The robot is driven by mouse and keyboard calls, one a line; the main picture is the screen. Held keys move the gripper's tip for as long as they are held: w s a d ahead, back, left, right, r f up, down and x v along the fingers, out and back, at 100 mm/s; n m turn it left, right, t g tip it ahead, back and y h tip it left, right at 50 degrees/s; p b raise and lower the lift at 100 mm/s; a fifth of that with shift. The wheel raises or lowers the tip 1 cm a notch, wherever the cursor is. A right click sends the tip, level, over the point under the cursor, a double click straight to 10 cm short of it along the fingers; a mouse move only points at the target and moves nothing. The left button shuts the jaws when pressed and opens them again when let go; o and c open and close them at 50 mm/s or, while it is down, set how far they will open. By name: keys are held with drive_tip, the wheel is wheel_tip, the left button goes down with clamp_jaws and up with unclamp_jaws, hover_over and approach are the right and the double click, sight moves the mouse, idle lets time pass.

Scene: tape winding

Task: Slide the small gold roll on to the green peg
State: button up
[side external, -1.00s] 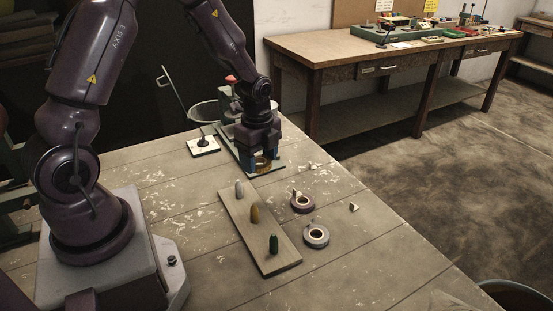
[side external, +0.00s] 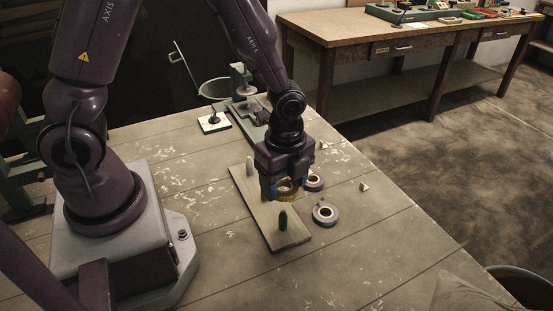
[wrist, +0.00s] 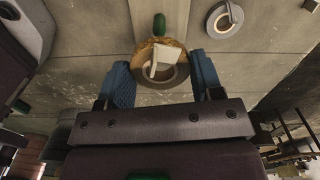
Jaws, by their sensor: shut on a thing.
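My gripper (side external: 285,186) is shut on the gold roll (side external: 288,197), its blue fingers at the roll's sides. It holds the roll above the pegboard (side external: 285,243). The green peg (side external: 283,220) stands upright near the board's front end, just in front of and below the roll. In the wrist view the gold roll (wrist: 147,48) sits between the fingers, and the green peg (wrist: 159,23) shows just beyond its top edge, not inside its hole. A pale flap or block covers part of the hole. The grey peg (side external: 249,169) stands at the board's far end. The middle peg is hidden behind my gripper.
A purple roll (side external: 315,182) and a grey roll (side external: 325,214) lie on the table right of the board. A small pale block (side external: 364,187) lies farther right. A green-grey stand (side external: 246,108) and a small white plate (side external: 214,124) are at the back. The front table is clear.

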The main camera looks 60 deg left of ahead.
sight(283, 199)
drive_tip(key=shift+s+d+n, duration=0.1)
drive_tip(key=shift+d+n, duration=0.15)
drive_tip(key=shift+n, duration=0.05)
drive_tip(key=shift+f+n, duration=0.15)
drive_tip(key=shift+n, duration=0.35)
drive_tip(key=shift+f, duration=1.85)
drive_tip(key=shift+f, duration=1.45)
drive_tip(key=o, duration=1.2)
drive_tip(key=shift+c, duration=0.2)
drive_tip(key=shift+r, duration=0.1)
